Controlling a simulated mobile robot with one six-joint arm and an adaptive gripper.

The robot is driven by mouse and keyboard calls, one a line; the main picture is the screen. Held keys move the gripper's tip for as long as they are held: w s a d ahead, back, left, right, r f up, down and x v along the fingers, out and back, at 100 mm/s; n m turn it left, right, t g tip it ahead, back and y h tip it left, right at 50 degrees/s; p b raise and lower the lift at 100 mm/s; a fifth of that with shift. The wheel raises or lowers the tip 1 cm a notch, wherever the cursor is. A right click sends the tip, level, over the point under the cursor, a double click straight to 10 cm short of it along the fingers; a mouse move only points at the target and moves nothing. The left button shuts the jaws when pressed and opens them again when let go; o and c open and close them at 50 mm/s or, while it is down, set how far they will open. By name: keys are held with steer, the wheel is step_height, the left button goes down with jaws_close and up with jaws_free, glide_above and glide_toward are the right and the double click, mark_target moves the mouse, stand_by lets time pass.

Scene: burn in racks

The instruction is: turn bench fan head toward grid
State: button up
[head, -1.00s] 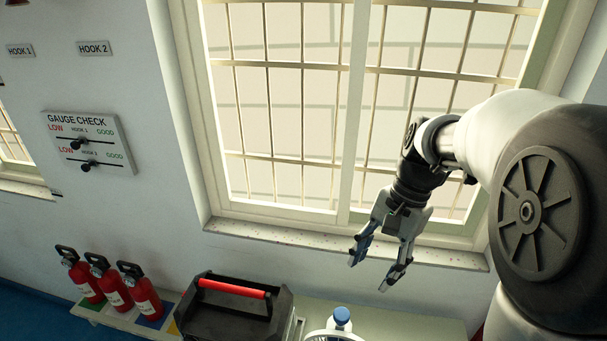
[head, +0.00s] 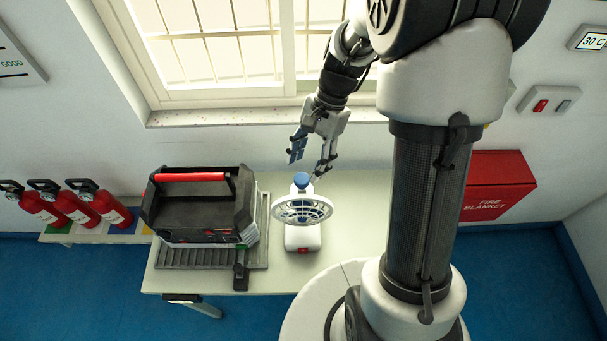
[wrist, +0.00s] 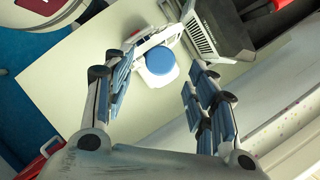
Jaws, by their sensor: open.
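The bench fan (head: 302,211) stands on the bench, with a round caged head tilted upward, a white base with a red switch, and a blue knob (head: 301,180) at its back. My gripper (head: 309,164) is open and empty, above and just behind the fan in the head view. In the wrist view the blue knob (wrist: 162,68) shows between and beyond my open fingers (wrist: 160,98), apart from them as far as I can tell. The fan's white head (wrist: 150,42) shows partly behind the left finger. The grid is probably the slatted grate (head: 190,257) under the black toolbox.
The black toolbox (head: 200,212) with a red handle sits left of the fan. Several fire extinguishers (head: 75,205) stand farther left. A barred window (head: 215,45) is behind the bench (head: 360,200). A red fire blanket box (head: 497,185) hangs at the right. The bench right of the fan is clear.

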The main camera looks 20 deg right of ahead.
mark_target(302, 178)
steer(key=shift+b+x, duration=0.35)
steer(key=shift+x, duration=1.75)
jaws_close()
